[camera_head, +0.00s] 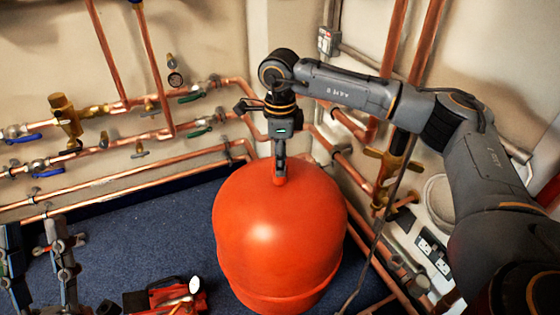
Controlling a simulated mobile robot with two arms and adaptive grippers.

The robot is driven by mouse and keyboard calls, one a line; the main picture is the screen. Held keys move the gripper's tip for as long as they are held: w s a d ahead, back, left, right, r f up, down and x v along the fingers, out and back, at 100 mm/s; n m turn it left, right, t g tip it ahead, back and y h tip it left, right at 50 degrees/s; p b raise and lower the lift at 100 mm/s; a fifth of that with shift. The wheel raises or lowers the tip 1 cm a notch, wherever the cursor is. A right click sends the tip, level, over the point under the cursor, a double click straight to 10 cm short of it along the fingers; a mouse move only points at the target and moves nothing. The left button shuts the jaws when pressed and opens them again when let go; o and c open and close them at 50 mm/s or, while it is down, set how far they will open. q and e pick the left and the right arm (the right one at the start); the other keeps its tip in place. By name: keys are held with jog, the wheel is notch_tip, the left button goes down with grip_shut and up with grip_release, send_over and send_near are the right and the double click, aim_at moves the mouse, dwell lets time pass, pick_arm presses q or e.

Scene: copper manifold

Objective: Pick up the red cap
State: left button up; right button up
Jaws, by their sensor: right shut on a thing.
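The small red cap (279,181) is at the top of the large red tank (255,235) in the head view. My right gripper (279,170) points straight down over the tank and is shut on the cap. The fingers hide part of the cap, and the cap blends with the tank's colour, so I cannot tell whether it is clear of the tank. My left gripper (34,235) shows at the lower left edge, with its two fingers apart and nothing visible between them.
Copper pipes (120,135) with valves run along the left wall, and more pipes (345,165) stand right of the tank. A red device with a round gauge (194,286) sits at the bottom. The blue floor (150,230) left of the tank is mostly clear.

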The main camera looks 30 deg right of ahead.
notch_tip(320, 180, up, 3)
jog(key=shift+f+p, duration=0.1)
jog(key=shift+p, duration=0.55)
pick_arm(q)
jog(key=w+f+g+y+p, duration=0.25)
jog(key=w+f+g, duration=0.4)
jog(key=f, duration=0.35)
jog(key=s+a+f+g+y+p, duration=0.1)
jog(key=s+a+f+g+y, duration=0.1)
jog(key=f+g, duration=0.5)
notch_tip(320, 180, down, 4)
jog(key=shift+s+a+f+n+g+y, duration=0.1)
jog(key=shift+s+a+n+g+y, duration=0.2)
jog(key=shift+s, duration=0.55)
pick_arm(e)
jog(key=s+a+r, duration=0.2)
jog(key=a+r, duration=0.8)
jog(key=a, duration=0.3)
jog(key=shift+s+a, duration=0.4)
pick_arm(q)
jog(key=shift+d+p, duration=0.1)
jog(key=shift+p, duration=0.2)
